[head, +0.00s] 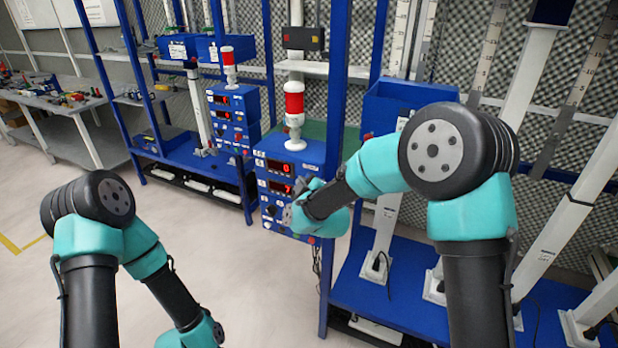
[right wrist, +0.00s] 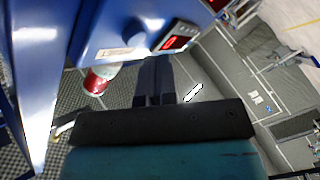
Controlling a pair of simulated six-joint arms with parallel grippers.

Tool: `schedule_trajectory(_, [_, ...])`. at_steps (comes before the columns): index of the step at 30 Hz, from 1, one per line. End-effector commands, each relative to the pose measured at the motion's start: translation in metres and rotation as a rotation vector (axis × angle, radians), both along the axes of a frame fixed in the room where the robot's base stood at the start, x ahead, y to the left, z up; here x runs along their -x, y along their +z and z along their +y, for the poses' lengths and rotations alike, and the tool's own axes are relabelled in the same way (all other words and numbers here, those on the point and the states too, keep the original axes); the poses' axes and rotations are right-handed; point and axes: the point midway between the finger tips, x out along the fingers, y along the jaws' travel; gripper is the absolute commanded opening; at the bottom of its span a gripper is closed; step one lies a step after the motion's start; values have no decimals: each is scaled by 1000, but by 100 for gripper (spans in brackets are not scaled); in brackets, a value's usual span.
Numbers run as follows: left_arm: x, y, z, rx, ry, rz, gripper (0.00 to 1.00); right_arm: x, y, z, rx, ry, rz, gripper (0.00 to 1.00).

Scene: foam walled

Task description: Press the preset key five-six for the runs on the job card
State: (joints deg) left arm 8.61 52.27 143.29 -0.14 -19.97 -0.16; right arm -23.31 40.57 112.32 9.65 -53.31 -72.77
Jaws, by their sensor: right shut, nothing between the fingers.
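A blue control box (head: 268,222) with two red lit displays (head: 279,167) stands on the blue rack in the head view, with a red and white beacon (head: 294,105) on top. My right gripper (head: 288,214) is in front of the box's lower face and hides part of it. In the right wrist view the shut, empty fingers (right wrist: 155,75) point towards the blue box (right wrist: 75,40), seen close and upside down with one red display (right wrist: 176,43). I cannot make out the preset keys, contact with them, or the job card. My left gripper is outside the view.
A second blue box (head: 232,120) with red displays and a beacon (head: 229,65) stands further back on another rack. A blue post (head: 337,110) rises beside the nearer box. A cluttered workbench (head: 60,100) is at left. The floor (head: 190,225) in front is clear.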

Motion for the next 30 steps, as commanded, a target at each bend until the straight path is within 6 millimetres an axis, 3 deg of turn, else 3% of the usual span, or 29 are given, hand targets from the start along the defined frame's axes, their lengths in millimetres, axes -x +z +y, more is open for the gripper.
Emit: schedule_trajectory(30, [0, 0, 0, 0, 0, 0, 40, -8, 0, -4, 0, 0, 0, 0])
